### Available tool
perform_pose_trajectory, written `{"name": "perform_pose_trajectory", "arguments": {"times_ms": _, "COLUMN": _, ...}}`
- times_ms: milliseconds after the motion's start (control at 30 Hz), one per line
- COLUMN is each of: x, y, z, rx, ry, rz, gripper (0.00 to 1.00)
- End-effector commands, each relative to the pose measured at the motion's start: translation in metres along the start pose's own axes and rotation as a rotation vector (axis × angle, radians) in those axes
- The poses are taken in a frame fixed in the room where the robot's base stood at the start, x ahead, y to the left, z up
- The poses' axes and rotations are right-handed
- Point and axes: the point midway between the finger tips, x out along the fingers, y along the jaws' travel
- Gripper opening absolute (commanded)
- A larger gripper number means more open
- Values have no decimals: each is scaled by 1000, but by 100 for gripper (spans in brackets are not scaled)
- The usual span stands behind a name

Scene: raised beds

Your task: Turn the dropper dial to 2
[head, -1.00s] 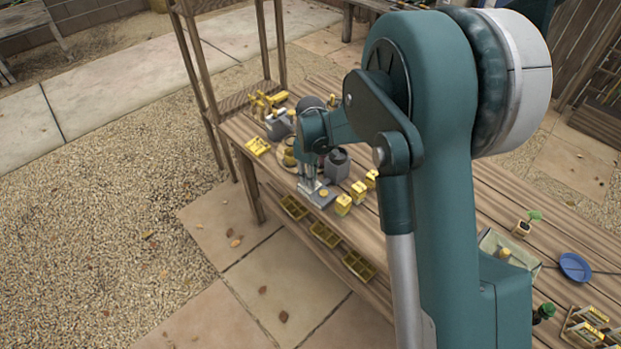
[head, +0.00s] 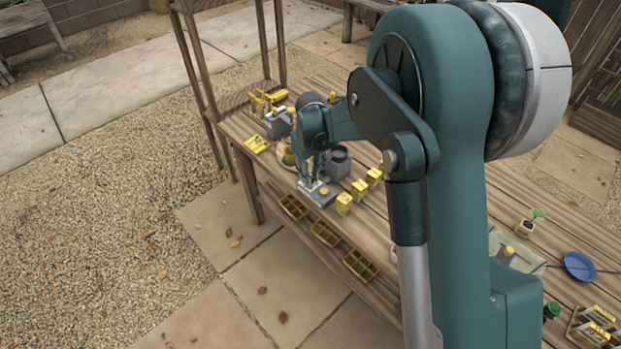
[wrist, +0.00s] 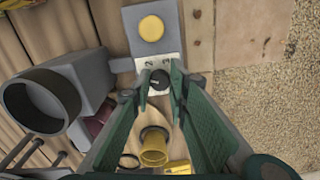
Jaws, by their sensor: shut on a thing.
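The dropper is a grey block (wrist: 138,17) with a round yellow button (wrist: 151,28), next to a pale strip on which the numbers 2 and 3 show. A small black dial (wrist: 158,80) sits on that strip. My gripper (wrist: 160,84) is shut on the dial, one fingertip on each side of it. A small pale mark shows on the dial, but which number it points to cannot be told. In the head view my gripper (head: 312,183) is at the front edge of the bench, over the dropper block (head: 325,196); the dial is hidden there.
A dark grey round-mouthed container (wrist: 35,102) stands left of my gripper. A yellow cup (wrist: 153,147) lies below the dial in the wrist view. Shallow yellow trays (head: 325,234) sit on the lower shelf.

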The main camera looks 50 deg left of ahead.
Motion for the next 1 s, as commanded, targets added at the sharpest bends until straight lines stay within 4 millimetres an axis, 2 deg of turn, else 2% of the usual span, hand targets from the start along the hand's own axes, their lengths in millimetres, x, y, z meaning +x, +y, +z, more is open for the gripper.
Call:
{"name": "perform_pose_trajectory", "arguments": {"times_ms": 500, "x": 1, "y": -1, "z": -1, "rx": 454, "ry": 0, "rz": 0, "gripper": 5}}
{"name": "perform_pose_trajectory", "arguments": {"times_ms": 733, "x": 0, "y": -1, "z": -1, "rx": 568, "ry": 0, "rz": 0, "gripper": 5}}
{"name": "perform_pose_trajectory", "arguments": {"times_ms": 1000, "x": 0, "y": -1, "z": -1, "rx": 611, "ry": 0, "rz": 0, "gripper": 5}}
